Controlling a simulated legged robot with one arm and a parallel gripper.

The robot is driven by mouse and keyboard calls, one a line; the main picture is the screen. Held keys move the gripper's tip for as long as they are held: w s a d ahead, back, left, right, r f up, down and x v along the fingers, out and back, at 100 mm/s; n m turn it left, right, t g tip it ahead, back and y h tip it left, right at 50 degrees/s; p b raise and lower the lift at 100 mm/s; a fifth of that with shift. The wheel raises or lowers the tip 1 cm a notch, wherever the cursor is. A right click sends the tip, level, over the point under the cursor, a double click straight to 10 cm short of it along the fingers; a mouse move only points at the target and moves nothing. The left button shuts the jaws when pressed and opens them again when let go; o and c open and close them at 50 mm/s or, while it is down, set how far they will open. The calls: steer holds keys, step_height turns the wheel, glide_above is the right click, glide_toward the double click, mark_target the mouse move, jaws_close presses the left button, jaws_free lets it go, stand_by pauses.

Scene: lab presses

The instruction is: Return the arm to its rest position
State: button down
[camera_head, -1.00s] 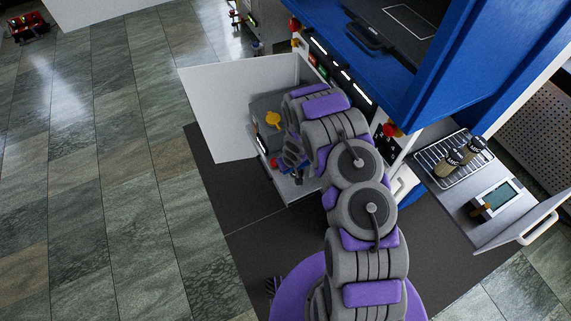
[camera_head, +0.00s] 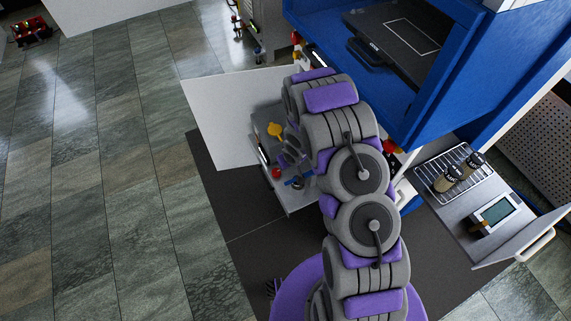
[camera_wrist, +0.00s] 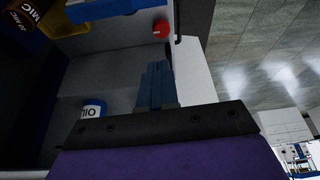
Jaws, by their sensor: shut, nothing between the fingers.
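My gripper (camera_wrist: 157,85) shows in the wrist view as blue fingers lying together, shut and empty. It points into a grey-walled space near a red knob (camera_wrist: 162,29). In the head view my grey and purple arm (camera_head: 350,170) reaches up the middle toward the open compartment of the lab press, and the arm largely hides the gripper there. I cannot clearly make out the fingertips in that view.
An open white door (camera_head: 225,115) stands left of the compartment, with a yellow part (camera_head: 275,129) inside. The blue cabinet (camera_head: 300,20) is above right. A wire rack (camera_head: 430,172) with two bottles and a display device (camera_head: 497,211) are at right.

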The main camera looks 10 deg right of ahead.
stand_by(0.6)
steer(key=s+d+r+m+g+h, duration=0.1)
steer(key=s+d+r, duration=0.2)
steer(key=r, duration=0.5)
steer(key=s+d+r+m+h+b, duration=0.1)
steer(key=s+d+r+h, duration=0.2)
steer(key=r, duration=0.6)
steer(key=s+d+r+m+g, duration=0.1)
steer(key=s+d+r, duration=0.3)
steer(key=r, duration=0.4)
steer(key=s+a+r+g+y, duration=0.1)
steer(key=s+r, duration=0.3)
steer(key=s, duration=0.5)
steer(key=s+a+r+g+b, duration=0.1)
steer(key=s+r, duration=0.3)
steer(key=s, duration=0.6)
steer(key=s+a+r+m+g+y, duration=0.1)
steer(key=s+a+r, duration=0.2)
steer(key=s, duration=0.7)
steer(key=shift+a+r+g+y, duration=0.25)
steer(key=shift+r+g+y, duration=0.05)
steer(key=shift+r, duration=0.65)
